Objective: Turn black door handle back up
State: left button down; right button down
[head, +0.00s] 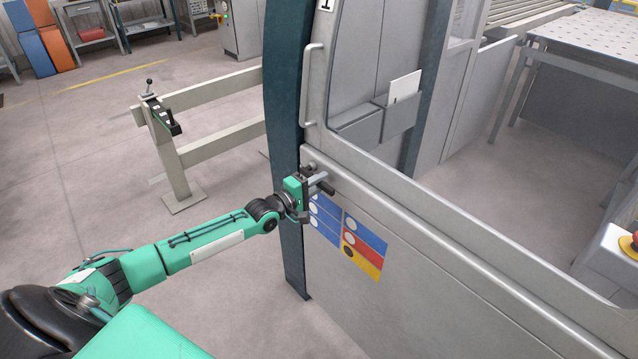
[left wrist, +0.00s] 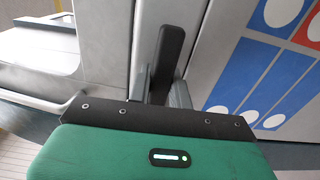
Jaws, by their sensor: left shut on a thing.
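The black door handle (head: 326,188) sits on the grey machine door (head: 345,225), near its left edge just below the window frame. In the head view only a short dark part of it shows, pointing to the lower right beside my gripper. My left gripper (head: 318,184) reaches it from the left and is shut on it. In the left wrist view the black handle (left wrist: 170,50) stands between the two grey fingers (left wrist: 162,88) and sticks out beyond them. Its lower part is hidden behind my gripper body. My right gripper is in neither view.
Blue, red and yellow signs (head: 350,238) are on the door panel just below the handle. A grey vertical grab bar (head: 308,85) is above it. A dark teal post (head: 285,130) stands left of the door, and a beige railing (head: 185,150) stands further left. Floor between them is clear.

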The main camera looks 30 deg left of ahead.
pick_arm(q)
jog(key=shift+a+r, duration=0.1)
jog(key=c, duration=1.3)
grip_release()
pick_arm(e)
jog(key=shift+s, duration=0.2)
pick_arm(q)
jog(key=shift+s, duration=0.1)
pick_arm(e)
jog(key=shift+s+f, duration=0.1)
pick_arm(q)
jog(key=b+v, duration=0.1)
jog(key=v, duration=1.2)
jog(key=shift+s+a, duration=0.1)
jog(key=shift+s, duration=0.2)
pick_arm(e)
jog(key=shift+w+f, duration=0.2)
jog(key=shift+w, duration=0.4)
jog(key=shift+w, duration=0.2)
